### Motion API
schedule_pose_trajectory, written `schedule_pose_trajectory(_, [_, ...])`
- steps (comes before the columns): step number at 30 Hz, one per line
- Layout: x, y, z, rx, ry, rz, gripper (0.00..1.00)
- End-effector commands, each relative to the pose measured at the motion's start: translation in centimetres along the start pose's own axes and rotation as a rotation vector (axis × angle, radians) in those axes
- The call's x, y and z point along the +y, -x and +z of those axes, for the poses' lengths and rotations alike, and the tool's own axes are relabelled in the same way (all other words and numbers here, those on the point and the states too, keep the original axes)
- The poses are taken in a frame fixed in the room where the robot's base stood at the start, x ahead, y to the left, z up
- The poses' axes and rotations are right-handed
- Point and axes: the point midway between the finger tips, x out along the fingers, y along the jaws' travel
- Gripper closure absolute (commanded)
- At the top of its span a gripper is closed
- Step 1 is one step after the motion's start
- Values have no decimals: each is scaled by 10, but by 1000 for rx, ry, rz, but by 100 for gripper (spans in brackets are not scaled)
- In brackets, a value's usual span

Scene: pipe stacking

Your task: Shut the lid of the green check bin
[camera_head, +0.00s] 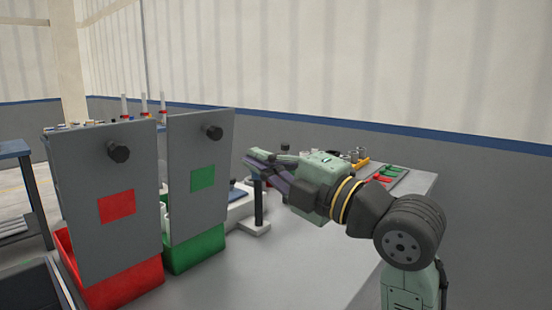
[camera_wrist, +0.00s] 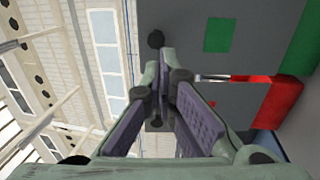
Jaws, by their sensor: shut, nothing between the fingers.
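The green check bin (camera_head: 196,251) stands on the grey table. Its grey lid (camera_head: 182,213) is raised upright, with a green square (camera_head: 203,178) and a black knob (camera_head: 215,132) near its top. My gripper (camera_head: 256,162) is shut and empty, to the right of this lid in the head view. In the wrist view, my gripper's closed fingers (camera_wrist: 166,62) point toward the lid's knob (camera_wrist: 156,39), with the green square (camera_wrist: 219,35) to the right. I cannot tell whether the fingertips touch the lid. The bin's inside is mostly hidden behind the lid.
The red bin (camera_head: 128,285) stands left of the green one, its grey lid (camera_head: 85,212) also upright with a knob (camera_head: 119,152). Behind are a white device with a dark post (camera_head: 258,206) and a tray (camera_head: 385,179) of small parts. The table's front centre is clear.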

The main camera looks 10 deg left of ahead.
Motion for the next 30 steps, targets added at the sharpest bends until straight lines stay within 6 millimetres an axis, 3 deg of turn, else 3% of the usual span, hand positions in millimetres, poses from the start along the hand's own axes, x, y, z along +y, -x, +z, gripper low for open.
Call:
schedule_pose_trajectory(6, [3,-48,-1,3,-2,-1,100])
schedule_pose_trajectory(12, [2,-75,0,1,-2,1,100])
schedule_pose_trajectory(18, [0,-86,0,0,-2,0,100])
schedule_pose_trajectory(30, [1,-87,1,0,-1,-4,100])
